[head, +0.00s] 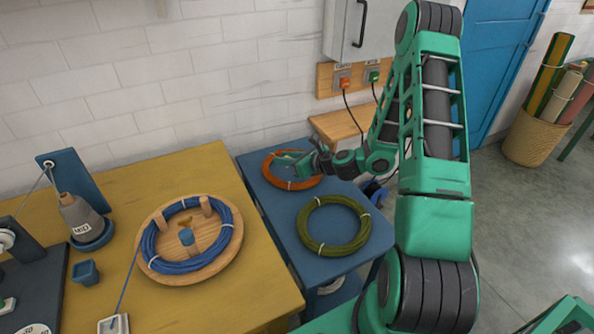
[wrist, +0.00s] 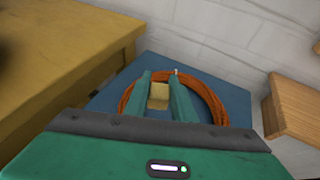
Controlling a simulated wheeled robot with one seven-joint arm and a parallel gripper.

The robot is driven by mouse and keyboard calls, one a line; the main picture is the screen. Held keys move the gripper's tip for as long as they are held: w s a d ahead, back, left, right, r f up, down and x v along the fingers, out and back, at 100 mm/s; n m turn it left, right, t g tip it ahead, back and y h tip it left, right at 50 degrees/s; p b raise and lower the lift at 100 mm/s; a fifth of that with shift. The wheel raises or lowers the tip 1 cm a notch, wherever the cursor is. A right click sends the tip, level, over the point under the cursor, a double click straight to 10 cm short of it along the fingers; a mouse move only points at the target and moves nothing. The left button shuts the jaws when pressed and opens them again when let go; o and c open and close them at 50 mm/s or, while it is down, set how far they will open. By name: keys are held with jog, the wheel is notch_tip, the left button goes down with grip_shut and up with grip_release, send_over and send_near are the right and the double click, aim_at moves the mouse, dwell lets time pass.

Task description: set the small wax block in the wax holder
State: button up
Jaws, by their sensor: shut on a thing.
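My gripper (wrist: 160,82) is shut on a small tan block, the wax block (wrist: 158,96), which shows between the two green fingers in the wrist view. In the head view my gripper (head: 287,160) is over the orange skein (head: 275,178) at the back of the blue table. The block cannot be made out there. A small blue open-topped cup (head: 86,273), which looks like the wax holder, stands on the yellow table at the left, far from my gripper. I see nothing in it.
A wooden disc (head: 220,262) with a blue skein (head: 152,256) lies on the yellow table (head: 205,307), right of the cup. A grey cone (head: 80,214) stands behind the cup. A green skein (head: 315,243) lies on the blue table (head: 268,212). A wooden shelf (head: 340,124) is near my gripper.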

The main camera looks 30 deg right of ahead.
jog(key=d+f, duration=0.2)
jog(key=d, duration=0.1)
jog(key=shift+f, duration=1.95)
jog(key=shift+f, duration=0.1)
jog(key=o, duration=1)
jog(key=v, duration=1.2)
jog(key=shift+d, duration=0.1)
